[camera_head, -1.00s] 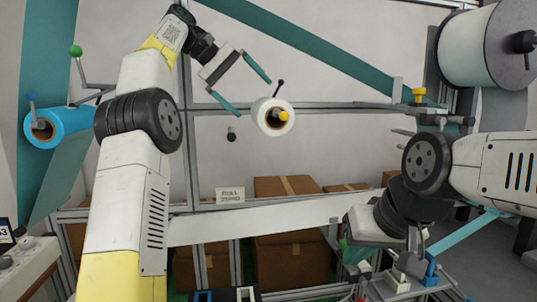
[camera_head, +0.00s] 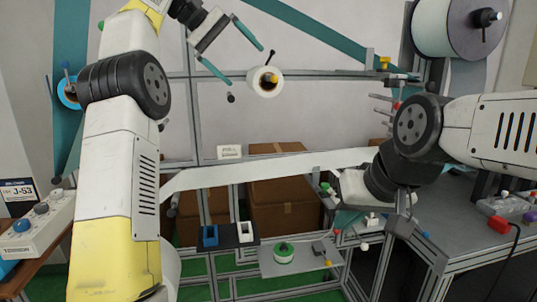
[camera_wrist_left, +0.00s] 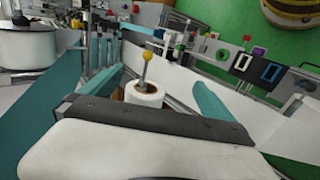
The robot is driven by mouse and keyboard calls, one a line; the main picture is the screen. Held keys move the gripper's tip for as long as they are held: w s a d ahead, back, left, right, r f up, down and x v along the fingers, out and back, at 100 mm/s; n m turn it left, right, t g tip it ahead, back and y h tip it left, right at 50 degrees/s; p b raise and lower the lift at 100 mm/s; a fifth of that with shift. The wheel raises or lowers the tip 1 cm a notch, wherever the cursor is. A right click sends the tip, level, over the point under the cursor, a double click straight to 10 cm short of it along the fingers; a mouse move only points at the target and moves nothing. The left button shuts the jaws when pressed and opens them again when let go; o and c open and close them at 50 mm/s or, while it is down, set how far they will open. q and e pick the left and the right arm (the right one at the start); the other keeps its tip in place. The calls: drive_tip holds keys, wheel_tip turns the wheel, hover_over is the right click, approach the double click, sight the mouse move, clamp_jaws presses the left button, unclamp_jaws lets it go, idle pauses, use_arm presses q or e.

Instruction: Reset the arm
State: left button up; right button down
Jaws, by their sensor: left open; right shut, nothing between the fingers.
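My left gripper (camera_head: 235,52) is raised at the upper left of the head view, its two teal fingers spread apart and empty. A white roll (camera_head: 265,81) with a brown core sits on a spindle just beyond and to the right of the fingers. In the left wrist view the roll (camera_wrist_left: 144,92) shows between the two teal fingers, with a yellow knob above it; the fingers do not touch it. My right arm comes in from the right, and its gripper (camera_head: 398,222) points down near the machine's front, partly hidden by its own wrist.
A white web (camera_head: 270,171) runs across the frame. A large white roll (camera_head: 448,28) is at the upper right, a blue roll (camera_head: 68,92) at the left. A control box (camera_head: 35,226) stands lower left. A grey table (camera_head: 470,212) is at right, cardboard boxes (camera_head: 285,202) behind.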

use_arm(q)
drive_tip(key=s+a+f+m+t+y, duration=0.1)
drive_tip(key=s+a+f+t+y, duration=0.1)
drive_tip(key=s+f, duration=1.2)
drive_tip(key=s+a+f+m+t+y, duration=0.1)
drive_tip(key=s+a+f+y, duration=0.3)
drive_tip(key=s+f, duration=0.9)
drive_tip(key=shift+s+a+f+m+t+y, duration=0.2)
drive_tip(key=shift+s+f+m+t+y, duration=0.3)
drive_tip(key=shift+s, duration=0.65)
drive_tip(key=shift+r, duration=0.1)
